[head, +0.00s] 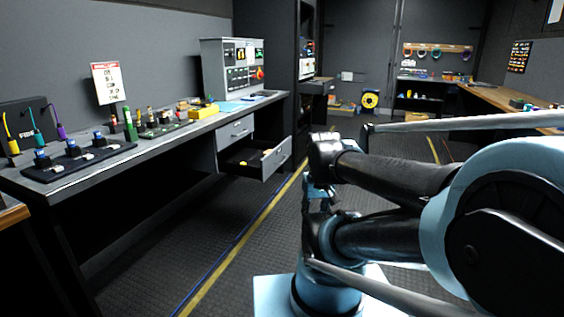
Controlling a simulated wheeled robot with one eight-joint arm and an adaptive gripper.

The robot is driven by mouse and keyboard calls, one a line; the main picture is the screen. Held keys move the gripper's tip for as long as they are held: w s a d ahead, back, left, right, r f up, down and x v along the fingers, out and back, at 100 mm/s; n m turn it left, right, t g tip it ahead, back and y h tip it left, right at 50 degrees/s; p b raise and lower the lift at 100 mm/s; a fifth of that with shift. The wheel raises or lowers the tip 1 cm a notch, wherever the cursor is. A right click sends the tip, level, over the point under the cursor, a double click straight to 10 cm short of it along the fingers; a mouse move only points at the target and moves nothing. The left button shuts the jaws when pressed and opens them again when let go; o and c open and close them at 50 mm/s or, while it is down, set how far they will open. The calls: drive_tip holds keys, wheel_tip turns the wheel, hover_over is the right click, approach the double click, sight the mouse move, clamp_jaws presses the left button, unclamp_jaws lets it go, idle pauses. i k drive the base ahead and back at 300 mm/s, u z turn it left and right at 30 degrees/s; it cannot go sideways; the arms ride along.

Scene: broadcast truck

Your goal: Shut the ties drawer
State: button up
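An open lower drawer (277,160) sticks out from under the left-hand workbench, with a grey front and a dark inside holding a small yellow item. A closed drawer (236,131) with a handle sits above it. No label reading "ties" can be made out on either. My arm stands to the right of the open drawer, with floor between them in the picture. A small dark part at the arm's end, perhaps my gripper (321,193), shows among my arm links; its fingers cannot be made out, nor whether it holds anything.
The workbench (150,150) carries connectors, a sign (107,83), a yellow item (203,111) and a grey control panel (232,66). Dark floor with a yellow line (262,214) lies in front of the drawers and looks clear. A wooden counter (499,97) runs along the right.

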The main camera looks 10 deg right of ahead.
sight(249, 152)
drive_tip(key=i, duration=0.95)
drive_tip(key=u, duration=0.05)
